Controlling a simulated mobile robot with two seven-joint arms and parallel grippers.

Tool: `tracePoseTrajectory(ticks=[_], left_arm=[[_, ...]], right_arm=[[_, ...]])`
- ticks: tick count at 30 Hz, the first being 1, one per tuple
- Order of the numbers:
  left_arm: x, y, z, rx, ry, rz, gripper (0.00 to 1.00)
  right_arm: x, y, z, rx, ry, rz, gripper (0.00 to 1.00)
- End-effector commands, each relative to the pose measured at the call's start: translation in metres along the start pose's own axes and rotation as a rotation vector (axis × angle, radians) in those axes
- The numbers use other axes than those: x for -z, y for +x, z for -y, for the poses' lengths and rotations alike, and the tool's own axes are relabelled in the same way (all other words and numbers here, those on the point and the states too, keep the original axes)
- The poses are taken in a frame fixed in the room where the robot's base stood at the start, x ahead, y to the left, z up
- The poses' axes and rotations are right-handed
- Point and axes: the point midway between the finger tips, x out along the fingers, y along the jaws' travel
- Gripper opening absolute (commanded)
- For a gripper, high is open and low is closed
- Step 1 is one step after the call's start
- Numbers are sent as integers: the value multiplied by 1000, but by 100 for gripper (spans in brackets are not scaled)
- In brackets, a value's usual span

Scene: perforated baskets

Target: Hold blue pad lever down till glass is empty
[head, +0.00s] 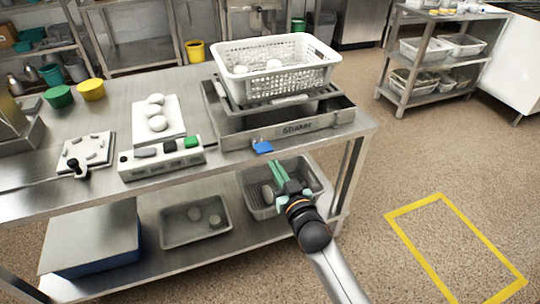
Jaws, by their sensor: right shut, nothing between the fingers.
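The blue pad lever (262,147) sticks out from the front of the grey shaker (297,128) at the bench's front edge. A white perforated basket (318,72) with several white rounded items inside sits on top of the shaker. My right gripper (277,167), with green fingers, is shut and empty. In the picture it is just below and right of the blue pad; I cannot tell whether they touch. My left gripper is not in view. I cannot make out a glass.
On the bench, a control box (162,162) with a green button and a white board (172,132) with white rounded items stand left of the shaker. A small joystick panel (76,168) is farther left. Grey trays sit on the lower shelf.

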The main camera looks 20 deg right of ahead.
Motion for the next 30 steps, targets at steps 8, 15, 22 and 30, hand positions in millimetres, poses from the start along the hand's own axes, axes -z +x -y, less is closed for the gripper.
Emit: tracePoseTrajectory(ticks=[8, 15, 22, 30], left_arm=[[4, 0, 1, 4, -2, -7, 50], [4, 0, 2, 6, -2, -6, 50], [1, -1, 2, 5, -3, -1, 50], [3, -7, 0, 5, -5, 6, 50]], right_arm=[[-6, -37, 0, 1, 0, -1, 0], [-6, -44, 0, 1, 1, -4, 0], [-6, -44, 0, 1, 1, -4, 0], [-9, -49, 1, 3, 0, 21, 0]])
